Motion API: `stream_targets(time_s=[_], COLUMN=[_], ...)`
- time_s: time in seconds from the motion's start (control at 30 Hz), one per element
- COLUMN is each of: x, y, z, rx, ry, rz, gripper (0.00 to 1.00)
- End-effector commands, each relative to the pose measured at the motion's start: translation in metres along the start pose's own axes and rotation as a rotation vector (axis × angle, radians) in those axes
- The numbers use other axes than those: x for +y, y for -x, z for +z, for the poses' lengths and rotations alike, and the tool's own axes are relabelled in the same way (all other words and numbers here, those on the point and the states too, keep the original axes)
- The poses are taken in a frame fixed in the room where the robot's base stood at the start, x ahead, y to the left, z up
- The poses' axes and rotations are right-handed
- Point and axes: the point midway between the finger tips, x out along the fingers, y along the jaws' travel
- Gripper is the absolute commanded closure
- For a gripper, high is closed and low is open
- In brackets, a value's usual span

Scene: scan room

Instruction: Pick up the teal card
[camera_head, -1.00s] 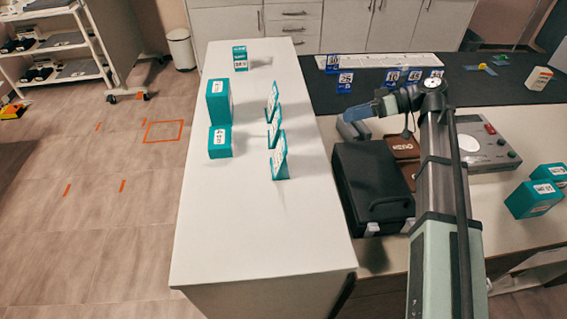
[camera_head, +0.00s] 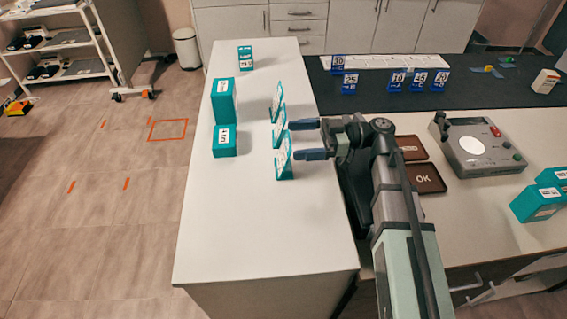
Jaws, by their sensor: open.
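Three thin teal cards with white printed faces stand upright in a row on the white counter: a far card (camera_head: 277,101), a middle card (camera_head: 279,128) and a near card (camera_head: 284,160). The task does not say which one is meant. My gripper (camera_head: 299,139) is open and empty, just right of the middle and near cards. Its two blue-tipped fingers point left, one beside the middle card and one beside the near card's upper part. I cannot tell whether a fingertip touches a card.
Teal boxes (camera_head: 223,101) (camera_head: 224,141) and a smaller one (camera_head: 245,58) stand left on the white counter (camera_head: 250,230). Its front part is clear. Right are brown trays (camera_head: 423,178), a control box (camera_head: 480,145), teal boxes (camera_head: 537,201) and blue cards (camera_head: 397,80).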

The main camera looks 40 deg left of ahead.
Motion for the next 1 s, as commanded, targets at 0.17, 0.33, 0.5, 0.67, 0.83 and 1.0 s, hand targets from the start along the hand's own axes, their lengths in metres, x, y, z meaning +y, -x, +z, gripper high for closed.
stream_targets(time_s=[0.17,0.33,0.5,0.67,0.83,1.0], x=[0.000,-0.001,-0.001,0.000,0.000,0.000], y=[-0.005,-0.020,-0.039,-0.049,-0.050,-0.050], z=[0.002,0.002,0.002,0.002,0.002,0.002], rx=[-0.001,-0.001,-0.001,-0.001,-0.001,-0.001], ry=[0.000,-0.001,-0.001,-0.002,-0.002,-0.002], rz=[0.000,-0.001,-0.001,0.002,0.002,0.002], gripper=[0.00,0.00,0.00,0.00,0.00,0.11])
